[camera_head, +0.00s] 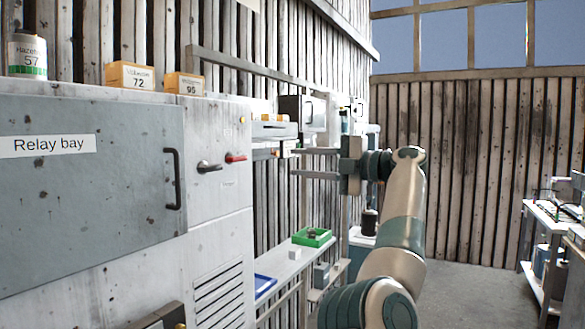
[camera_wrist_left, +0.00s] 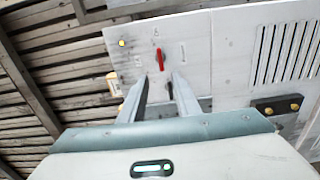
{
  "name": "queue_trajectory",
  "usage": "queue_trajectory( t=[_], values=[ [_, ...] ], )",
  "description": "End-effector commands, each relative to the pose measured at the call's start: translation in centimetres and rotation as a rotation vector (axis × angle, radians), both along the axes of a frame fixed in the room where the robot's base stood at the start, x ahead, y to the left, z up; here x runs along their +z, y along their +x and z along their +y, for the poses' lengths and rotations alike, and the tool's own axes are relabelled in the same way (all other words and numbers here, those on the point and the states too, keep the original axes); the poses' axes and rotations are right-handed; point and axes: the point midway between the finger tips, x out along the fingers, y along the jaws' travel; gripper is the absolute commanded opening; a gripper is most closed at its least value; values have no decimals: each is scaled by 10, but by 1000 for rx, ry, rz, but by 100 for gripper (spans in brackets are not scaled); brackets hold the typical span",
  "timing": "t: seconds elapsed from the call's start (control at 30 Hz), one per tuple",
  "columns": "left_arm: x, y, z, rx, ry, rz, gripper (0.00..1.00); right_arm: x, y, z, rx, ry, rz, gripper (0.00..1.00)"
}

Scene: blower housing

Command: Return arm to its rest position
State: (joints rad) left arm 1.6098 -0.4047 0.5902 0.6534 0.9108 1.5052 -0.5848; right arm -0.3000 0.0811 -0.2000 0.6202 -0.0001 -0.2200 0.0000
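My left gripper (camera_head: 297,162) is raised in the open beside the cabinet, with its fingers pointing left. Its two fingers are apart with nothing between them; the left wrist view shows the open fingertips (camera_wrist_left: 162,75) too. A grey-white cabinet (camera_head: 220,120) stands to the left. On it are a red handle (camera_head: 236,157) and a black handle (camera_head: 208,167). The fingers are clear of both. In the left wrist view the red handle (camera_wrist_left: 160,59) shows just past the fingertips, and the dark handle is partly visible between the fingers. My right gripper is not in view.
The "Relay bay" door (camera_head: 90,190) is shut, with a dark bar handle (camera_head: 173,178). Two yellow boxes and a can (camera_head: 27,55) stand on top. A shelf (camera_head: 290,262) with a green tray (camera_head: 312,237) lies below my gripper. Open floor (camera_head: 465,285) is at right.

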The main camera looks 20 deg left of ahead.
Motion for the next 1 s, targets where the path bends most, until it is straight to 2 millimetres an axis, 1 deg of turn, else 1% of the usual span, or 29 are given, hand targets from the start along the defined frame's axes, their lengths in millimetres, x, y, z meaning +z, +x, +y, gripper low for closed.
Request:
queue_trajectory(
  t=[0.13, 0.53, 0.67, 0.77, 0.87, 0.97, 1.0],
  values=[
    [0, 0, -3, 0, 0, 0, 30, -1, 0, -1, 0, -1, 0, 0],
    [0, 0, -3, 0, 0, 1, 30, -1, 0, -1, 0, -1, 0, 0],
    [-7, 4, -1, -3, 15, 10, 30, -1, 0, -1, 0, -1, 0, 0],
    [-21, 12, 2, -12, 50, 28, 30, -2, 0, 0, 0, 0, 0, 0],
    [-45, 27, 6, -29, 116, 60, 30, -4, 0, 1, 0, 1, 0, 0],
    [-80, 46, 11, -62, 204, 110, 30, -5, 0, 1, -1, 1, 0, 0],
    [-97, 54, 12, -80, 246, 133, 30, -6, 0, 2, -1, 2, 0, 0]
  ],
)
